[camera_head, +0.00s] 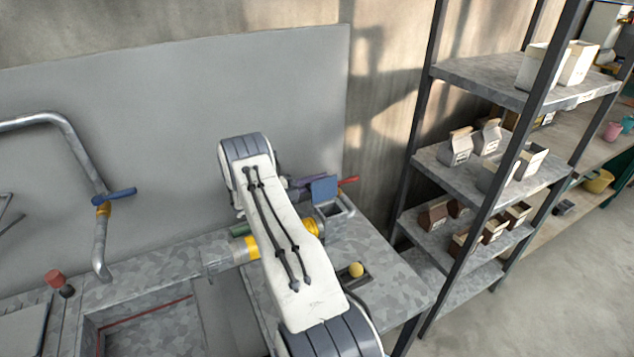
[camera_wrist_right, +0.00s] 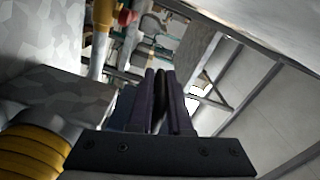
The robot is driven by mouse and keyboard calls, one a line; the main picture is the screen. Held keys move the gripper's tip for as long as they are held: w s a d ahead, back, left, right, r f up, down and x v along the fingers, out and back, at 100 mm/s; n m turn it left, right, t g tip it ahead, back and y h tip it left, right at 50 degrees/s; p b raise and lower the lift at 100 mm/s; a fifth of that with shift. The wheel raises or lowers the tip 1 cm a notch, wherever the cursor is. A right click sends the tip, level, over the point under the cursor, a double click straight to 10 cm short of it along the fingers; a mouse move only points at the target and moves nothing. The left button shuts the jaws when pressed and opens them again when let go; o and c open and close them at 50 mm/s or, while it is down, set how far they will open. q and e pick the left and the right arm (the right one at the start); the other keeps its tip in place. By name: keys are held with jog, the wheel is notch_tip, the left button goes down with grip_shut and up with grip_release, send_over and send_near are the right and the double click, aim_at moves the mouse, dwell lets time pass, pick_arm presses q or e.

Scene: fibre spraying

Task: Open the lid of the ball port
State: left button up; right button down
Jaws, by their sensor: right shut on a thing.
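The ball port's blue lid (camera_head: 324,188) stands tilted up above a square metal port opening (camera_head: 331,209) on the right side of the machine. My right gripper (camera_head: 308,182) is at the left edge of the lid, mostly hidden behind my white arm. In the right wrist view, its dark fingers (camera_wrist_right: 160,105) are close together on a thin dark part between them, and a bit of blue shows beside them. The exact contact is hard to see. A yellow ball (camera_head: 356,269) rests in a slot on the metal top. My left gripper is out of view.
A yellow-banded pipe (camera_head: 240,248) runs beside my arm. A red handle (camera_head: 348,180) lies just right of the lid. A bent pipe with a blue valve handle (camera_head: 120,194) stands at left. A shelf rack (camera_head: 470,72) with cartons stands at right.

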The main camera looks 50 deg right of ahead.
jog(key=shift+r, duration=0.15)
dwell(0.3)
jog(key=c, duration=0.9)
grip_release()
jog(key=shift+w+a, duration=0.15)
jog(key=shift+b+v, duration=1.8)
jog(key=shift+v, duration=3.2)
